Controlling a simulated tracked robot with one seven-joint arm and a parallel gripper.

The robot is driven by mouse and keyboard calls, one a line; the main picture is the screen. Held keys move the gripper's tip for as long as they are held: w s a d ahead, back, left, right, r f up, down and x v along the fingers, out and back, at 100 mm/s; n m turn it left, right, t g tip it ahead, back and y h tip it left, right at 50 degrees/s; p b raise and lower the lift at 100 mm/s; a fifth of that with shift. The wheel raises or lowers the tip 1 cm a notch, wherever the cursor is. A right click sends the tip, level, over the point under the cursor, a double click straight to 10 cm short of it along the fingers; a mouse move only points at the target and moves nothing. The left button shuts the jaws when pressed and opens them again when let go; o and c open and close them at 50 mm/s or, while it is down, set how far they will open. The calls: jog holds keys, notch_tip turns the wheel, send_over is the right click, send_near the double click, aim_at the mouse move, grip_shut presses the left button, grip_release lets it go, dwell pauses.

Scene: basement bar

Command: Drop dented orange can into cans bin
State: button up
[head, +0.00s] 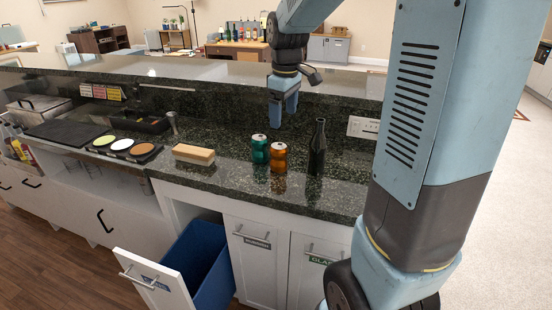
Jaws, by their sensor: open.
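The orange can (278,157) stands upright on the dark speckled counter; its dent is too small to make out clearly. A teal can (260,149) stands just left of it. My gripper (283,113) hangs above and slightly behind the cans, fingers down, open and empty, apart from the can. A blue bin (208,278) sits in a pulled-out drawer below the counter's front edge. The blue label (150,282) on the drawer front is not readable, so I cannot tell which bin it is. The bin's floor is hidden.
A dark bottle (317,152) stands right of the orange can. A sponge-like block (194,154) lies to the left. A raised ledge (210,71) runs behind the counter.

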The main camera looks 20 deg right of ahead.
jog(key=n, duration=0.2)
send_near(278, 146)
jog(key=shift+w+f+g, duration=0.4)
jog(key=shift+w+g, duration=0.1)
notch_tip(278, 146, down, 8)
jog(key=shift+f, duration=0.2)
jog(key=shift+w+d+f, duration=0.1)
jog(key=shift+f, duration=1.15)
jog(key=shift+w+d+f, duration=0.1)
jog(key=shift+f, duration=1.2)
jog(key=c, duration=1.2)
